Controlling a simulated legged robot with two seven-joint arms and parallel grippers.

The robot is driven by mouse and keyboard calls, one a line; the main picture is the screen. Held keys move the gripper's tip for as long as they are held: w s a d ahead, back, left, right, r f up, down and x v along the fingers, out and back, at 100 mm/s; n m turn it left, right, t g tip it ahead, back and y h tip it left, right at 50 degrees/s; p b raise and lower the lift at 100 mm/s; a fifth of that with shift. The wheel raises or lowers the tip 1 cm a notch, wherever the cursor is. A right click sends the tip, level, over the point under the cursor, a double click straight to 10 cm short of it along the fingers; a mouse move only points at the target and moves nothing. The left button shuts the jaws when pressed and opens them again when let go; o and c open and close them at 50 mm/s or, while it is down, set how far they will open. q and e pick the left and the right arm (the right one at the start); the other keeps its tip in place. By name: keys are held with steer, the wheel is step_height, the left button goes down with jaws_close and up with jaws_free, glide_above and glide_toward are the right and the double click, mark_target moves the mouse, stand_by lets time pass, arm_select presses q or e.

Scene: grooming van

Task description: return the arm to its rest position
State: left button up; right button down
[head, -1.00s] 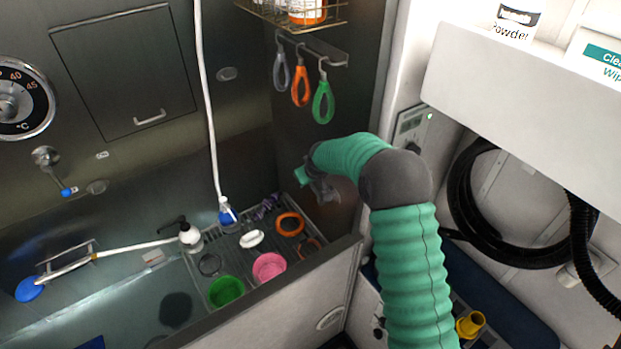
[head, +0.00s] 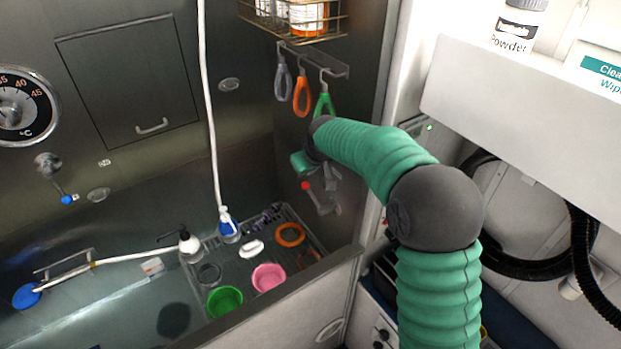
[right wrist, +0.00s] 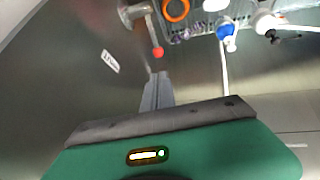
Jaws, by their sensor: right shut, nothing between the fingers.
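My right arm, in a ribbed green sleeve with dark grey joints, enters the head view from the lower right. It bends at a big grey joint and reaches left toward the steel wall above the tub. Its green wrist block is partly hidden by the forearm. My right gripper (right wrist: 156,85) is shut and empty in the right wrist view, its grey fingers together. The red-tipped tap lever (right wrist: 157,52) shows just beyond the fingertips; it also shows below the wrist in the head view (head: 306,186). I cannot tell the gap. My left gripper is out of view.
Hanging loops, an orange one (head: 302,96) among them, are close above my forearm under a wire basket (head: 293,22). A grated shelf (head: 265,290) holds cups and bottles. A white cabinet (head: 520,100) overhangs at right, above a black hose (head: 520,265).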

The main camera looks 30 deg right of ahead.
steer(key=shift+r, duration=0.2)
steer(key=shift+s+d+r, duration=0.1)
steer(key=shift+s+d, duration=0.05)
steer(key=shift+s, duration=0.15)
steer(key=s+a+f+g+b, duration=0.1)
steer(key=s+a+f, duration=0.3)
steer(key=s, duration=0.5)
steer(key=s+a+f+g+y+b, duration=0.1)
steer(key=s+a+f+b, duration=0.2)
steer(key=s+f, duration=0.6)
steer(key=s+a+f+g+b, duration=0.2)
steer(key=s+a+f, duration=0.5)
steer(key=s, duration=0.3)
steer(key=shift+s+y, duration=0.25)
steer(key=shift+y, duration=0.15)
steer(key=shift+a, duration=0.2)
